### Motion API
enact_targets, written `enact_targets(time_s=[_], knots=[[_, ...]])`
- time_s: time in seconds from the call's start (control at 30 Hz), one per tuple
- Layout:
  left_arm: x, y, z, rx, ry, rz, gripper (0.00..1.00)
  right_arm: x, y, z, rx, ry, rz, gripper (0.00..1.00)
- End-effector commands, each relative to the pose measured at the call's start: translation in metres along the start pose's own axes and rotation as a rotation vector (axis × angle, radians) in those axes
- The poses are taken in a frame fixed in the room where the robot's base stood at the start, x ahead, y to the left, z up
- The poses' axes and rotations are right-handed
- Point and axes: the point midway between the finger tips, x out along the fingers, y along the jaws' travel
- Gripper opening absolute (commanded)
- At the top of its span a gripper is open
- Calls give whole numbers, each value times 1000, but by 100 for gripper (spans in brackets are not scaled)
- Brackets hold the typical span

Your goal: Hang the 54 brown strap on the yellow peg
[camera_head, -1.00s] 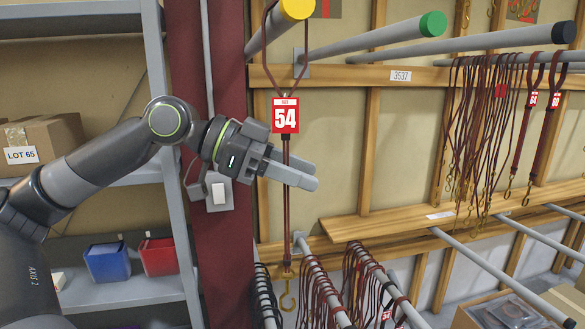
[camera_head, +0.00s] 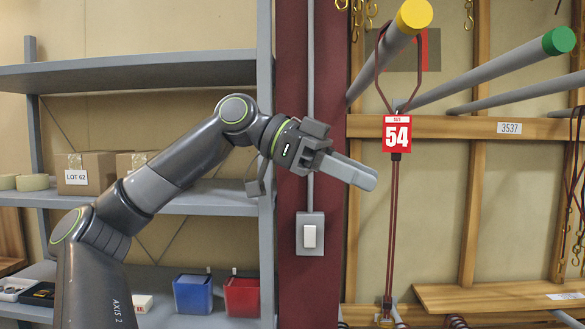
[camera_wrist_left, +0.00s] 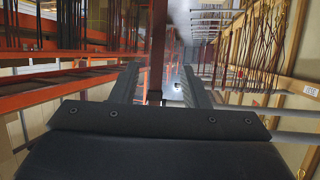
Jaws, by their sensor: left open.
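The brown strap (camera_head: 393,222) with its red "54" tag (camera_head: 397,134) hangs straight down from the peg with the yellow end (camera_head: 414,16). Its upper loop spreads to both sides of the peg just behind the yellow end; the top of the loop is hidden. A brass-coloured hook is at its lower end. My left gripper (camera_head: 366,178) is open and empty, to the left of the strap below the tag and apart from it in the picture. Its two open fingers also show in the left wrist view (camera_wrist_left: 160,84). My right gripper is not in view.
A peg with a green end (camera_head: 558,41) juts out to the right of the yellow one. A dark red post (camera_head: 296,236) with a light switch (camera_head: 310,236) stands left of the strap. Grey shelves (camera_head: 140,73) with boxes and bins are further left. More straps hang at the right edge.

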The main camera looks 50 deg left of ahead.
Motion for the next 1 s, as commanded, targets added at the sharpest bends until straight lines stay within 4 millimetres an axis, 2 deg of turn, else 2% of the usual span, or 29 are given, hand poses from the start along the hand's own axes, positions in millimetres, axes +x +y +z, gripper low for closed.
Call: enact_targets(time_s=[0.03,0.2,0.4,0.5,0.7,1.0], knots=[[-8,0,4,3,6,-3,41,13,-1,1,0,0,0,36],[-43,0,3,3,7,-2,41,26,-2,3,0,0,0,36],[-79,0,0,1,4,-1,41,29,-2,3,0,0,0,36],[-90,0,0,1,3,-1,41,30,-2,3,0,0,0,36],[-100,0,0,0,0,1,41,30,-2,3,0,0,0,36],[-100,0,0,0,0,0,41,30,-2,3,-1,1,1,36]])
